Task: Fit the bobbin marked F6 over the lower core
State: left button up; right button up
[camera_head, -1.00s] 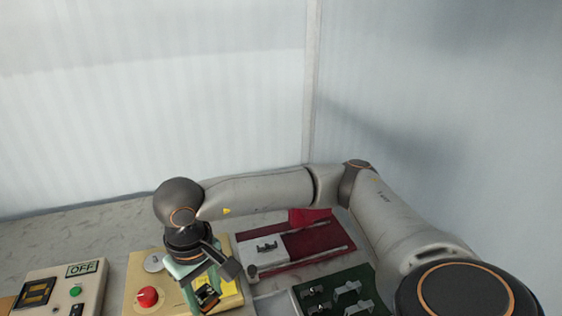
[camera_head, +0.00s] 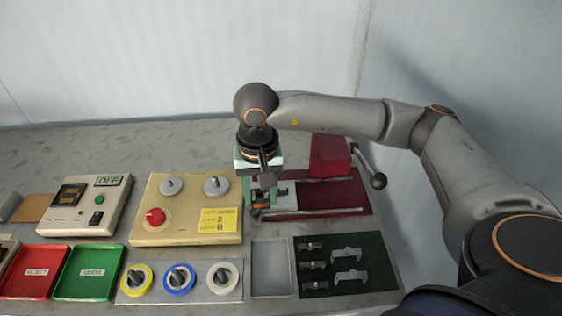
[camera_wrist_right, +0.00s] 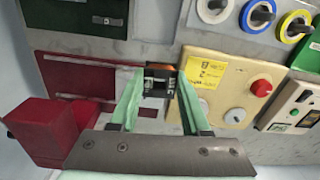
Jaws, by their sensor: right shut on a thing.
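My right gripper (camera_head: 262,197) reaches down at the left end of the dark red winder fixture (camera_head: 325,199). In the right wrist view its green-padded fingers (camera_wrist_right: 158,95) are shut on a black bobbin (camera_wrist_right: 157,80) with a copper-coloured winding and a white marking, too small to read surely. The bobbin also shows as a small orange-brown spot below the gripper in the head view (camera_head: 261,197). A pale block (camera_head: 286,196) on the fixture shows just right of the gripper. The lower core is not clearly visible there; gripper and bobbin cover that area. My left gripper is not in view.
A beige box with a red knob (camera_head: 154,217) stands close left of the gripper. A lever with a dark ball (camera_head: 378,181) is at the fixture's right.

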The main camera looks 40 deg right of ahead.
jog(key=w+d+f+m+p, duration=0.1)
jog(key=w+d+m, duration=0.1)
jog(key=m, duration=0.4)
jog(key=w+d+f+m+p, duration=0.1)
jog(key=w+d+m, duration=0.1)
jog(key=d+m, duration=0.2)
jog(key=w+d+f+m+p, duration=0.1)
jog(key=w+d+m, duration=0.1)
jog(key=m, duration=0.6)
jog(key=shift+w+d+f+m+p, duration=0.3)
jog(key=shift+w+d+f+p, duration=0.1)
jog(key=shift+w, duration=0.15)
jog(key=shift+d+f, duration=0.1)
jog(key=shift+f, duration=0.1)
notch_tip(320, 180, down, 2)
jog(key=shift+b, duration=0.55)
jog(key=shift+f+b, duration=0.85)
jog(key=shift+f, duration=0.45)
jog(key=shift+f, duration=0.15)
jog(key=shift+f+b, duration=0.75)
jog(key=o, duration=1.1)
